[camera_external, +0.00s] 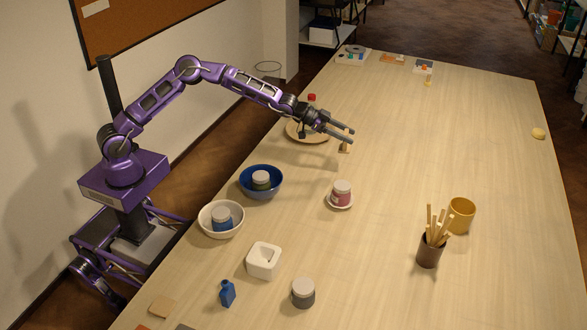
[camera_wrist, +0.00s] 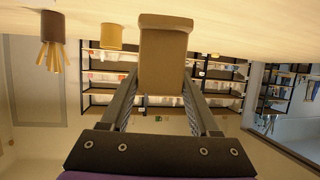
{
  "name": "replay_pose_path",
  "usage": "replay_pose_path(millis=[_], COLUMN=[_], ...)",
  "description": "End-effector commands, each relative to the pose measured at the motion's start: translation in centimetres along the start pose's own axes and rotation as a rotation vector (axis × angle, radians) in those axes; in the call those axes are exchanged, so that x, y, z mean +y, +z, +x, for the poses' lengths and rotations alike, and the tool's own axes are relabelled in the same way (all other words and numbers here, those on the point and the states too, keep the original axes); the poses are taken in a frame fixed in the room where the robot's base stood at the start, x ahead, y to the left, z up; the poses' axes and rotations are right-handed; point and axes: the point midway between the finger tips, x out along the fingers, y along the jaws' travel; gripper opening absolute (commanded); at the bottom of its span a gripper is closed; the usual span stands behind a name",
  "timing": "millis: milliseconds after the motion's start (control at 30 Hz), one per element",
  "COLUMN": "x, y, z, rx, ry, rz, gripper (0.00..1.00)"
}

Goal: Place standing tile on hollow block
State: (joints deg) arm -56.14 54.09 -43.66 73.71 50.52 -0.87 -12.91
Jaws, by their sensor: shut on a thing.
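My gripper (camera_external: 350,133) reaches out low over the far left part of the table. In the external view a small tan standing tile (camera_external: 345,147) shows just under its fingertips, mostly hidden by them. In the wrist view the brown tile (camera_wrist: 163,60) sits upright between the two fingers, and my gripper (camera_wrist: 160,85) is shut on it. The wrist picture is upside down, with the table at the top. I cannot tell whether the tile's foot touches the table. The white hollow block (camera_external: 263,261) stands nearer the camera, left of the table's middle, with an opening in its top.
A blue bowl (camera_external: 261,181) and a white bowl (camera_external: 221,219), each holding a jar, line the left edge. A pink jar (camera_external: 342,190) on a saucer, a blue bottle (camera_external: 227,293) and a grey jar (camera_external: 303,293) stand around the block.

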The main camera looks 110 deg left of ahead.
Motion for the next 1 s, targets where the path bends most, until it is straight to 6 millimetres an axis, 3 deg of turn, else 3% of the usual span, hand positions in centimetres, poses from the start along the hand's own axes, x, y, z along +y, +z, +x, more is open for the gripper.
replay_pose_path(millis=[300,533,833,1000], x=[-0.1,0.0,6.6,12.8], y=[-6.6,-10.5,-8.6,-7.3], z=[-2.7,-4.4,-3.1,-2.9], rx=[0.008,0.006,0.001,0.001], ry=[-0.002,0.000,0.126,0.252], rz=[-0.001,0.000,0.050,0.099], gripper=[0.00,0.00,0.00,0.00])
